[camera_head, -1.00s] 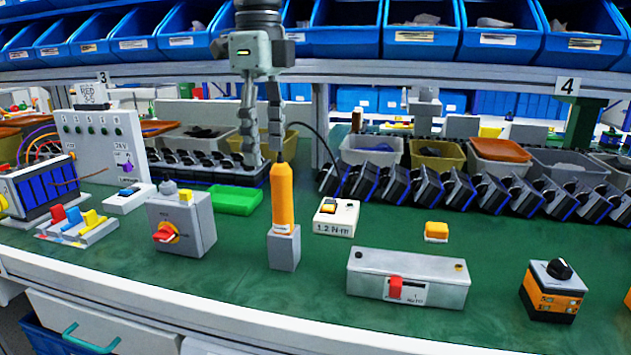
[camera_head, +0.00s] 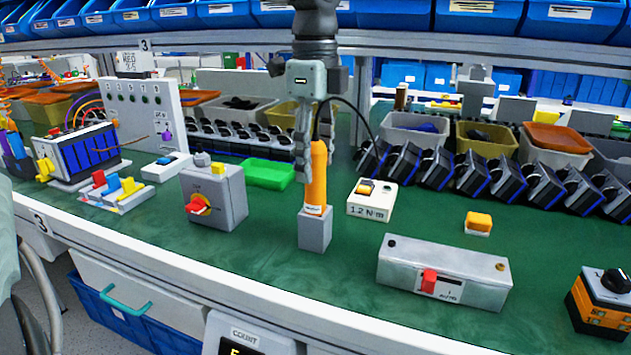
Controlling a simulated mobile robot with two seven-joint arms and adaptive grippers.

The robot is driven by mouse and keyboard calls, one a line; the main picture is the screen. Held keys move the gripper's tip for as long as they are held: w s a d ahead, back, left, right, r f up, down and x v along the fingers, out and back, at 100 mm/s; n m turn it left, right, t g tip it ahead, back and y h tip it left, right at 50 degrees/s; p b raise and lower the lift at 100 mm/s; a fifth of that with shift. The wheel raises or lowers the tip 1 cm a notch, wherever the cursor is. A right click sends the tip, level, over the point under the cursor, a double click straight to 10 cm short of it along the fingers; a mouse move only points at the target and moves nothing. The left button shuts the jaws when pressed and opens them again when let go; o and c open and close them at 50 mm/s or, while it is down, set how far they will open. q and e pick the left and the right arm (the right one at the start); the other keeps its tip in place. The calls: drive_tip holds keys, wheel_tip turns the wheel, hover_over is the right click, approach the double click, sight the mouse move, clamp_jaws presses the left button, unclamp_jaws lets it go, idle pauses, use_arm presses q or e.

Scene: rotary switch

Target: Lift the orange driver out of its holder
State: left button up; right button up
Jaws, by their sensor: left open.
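The orange driver (camera_head: 317,182) stands upright with its lower end in the grey block holder (camera_head: 315,234) on the green bench. A dark cable rises from its top. My left gripper (camera_head: 312,160) points down from above, open, at the driver's upper part. One finger shows just left of the driver. My right gripper is not in view.
A grey box with a red rotary switch (camera_head: 213,198) stands left of the holder. A white torque box (camera_head: 371,199) sits close right. A grey slide-switch box (camera_head: 444,275) lies front right. A green tray (camera_head: 267,173) is behind. Open bench surrounds the holder's front.

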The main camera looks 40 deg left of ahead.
use_arm(q)
clamp_jaws()
drive_tip(key=shift+r, duration=0.1)
idle(0.4)
wheel_tip(320, 180, up, 10)
idle(0.5)
drive_tip(key=c, duration=0.8)
unclamp_jaws()
drive_tip(key=shift+c, duration=0.2)
clamp_jaws()
